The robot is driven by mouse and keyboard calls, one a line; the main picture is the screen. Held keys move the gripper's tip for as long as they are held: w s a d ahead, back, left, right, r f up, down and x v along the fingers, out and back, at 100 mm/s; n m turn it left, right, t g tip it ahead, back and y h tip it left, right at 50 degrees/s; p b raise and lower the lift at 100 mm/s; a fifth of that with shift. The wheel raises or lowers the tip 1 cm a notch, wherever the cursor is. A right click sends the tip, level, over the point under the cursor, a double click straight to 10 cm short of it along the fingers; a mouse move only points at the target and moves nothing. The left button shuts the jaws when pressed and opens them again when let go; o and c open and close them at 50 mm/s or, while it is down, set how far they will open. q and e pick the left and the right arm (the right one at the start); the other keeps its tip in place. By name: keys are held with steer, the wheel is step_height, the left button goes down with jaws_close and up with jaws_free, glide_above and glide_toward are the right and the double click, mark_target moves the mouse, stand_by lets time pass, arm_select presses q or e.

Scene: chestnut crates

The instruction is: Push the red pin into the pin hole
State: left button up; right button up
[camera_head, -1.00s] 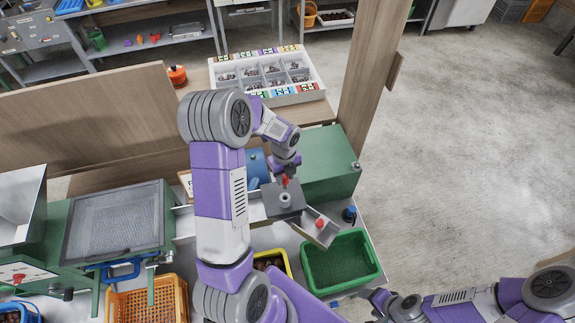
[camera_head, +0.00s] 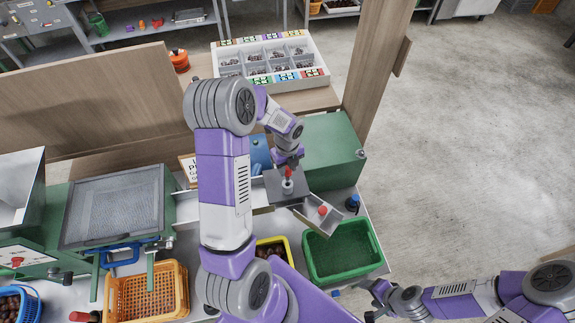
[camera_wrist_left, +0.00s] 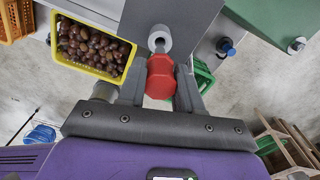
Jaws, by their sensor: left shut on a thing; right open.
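The red pin (camera_wrist_left: 160,78) is between the fingers of my left gripper (camera_wrist_left: 160,86), which is shut on it. In the wrist view its far end is right at a pale grey round collar (camera_wrist_left: 160,40) with a dark hole, on a grey plate. In the head view the red pin (camera_head: 288,172) shows just above the collar (camera_head: 288,186); the left gripper (camera_head: 288,163) is partly hidden by its wrist. I cannot tell how deep the pin sits. My right gripper (camera_head: 376,296) is open and empty at the lower right, away from the collar.
A grey chute with a red knob (camera_head: 323,211) and a green basket (camera_head: 313,270) are right of the collar. A yellow basket of chestnuts (camera_wrist_left: 97,69) is to its left in the wrist view. A green box (camera_head: 330,150) stands behind. An orange basket (camera_head: 112,303) is at left.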

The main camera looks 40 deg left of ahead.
mark_target(287, 178)
arm_select(q)
steer(key=shift+f+b, duration=0.45)
steer(key=shift+f, duration=0.45)
stand_by(0.9)
steer(key=shift+f+b, duration=1.95)
steer(key=shift+f, duration=0.85)
steer(key=o, duration=1.2)
steer(key=shift+c, duration=0.2)
step_height(287, 178, up, 8)
steer(key=shift+f, duration=0.15)
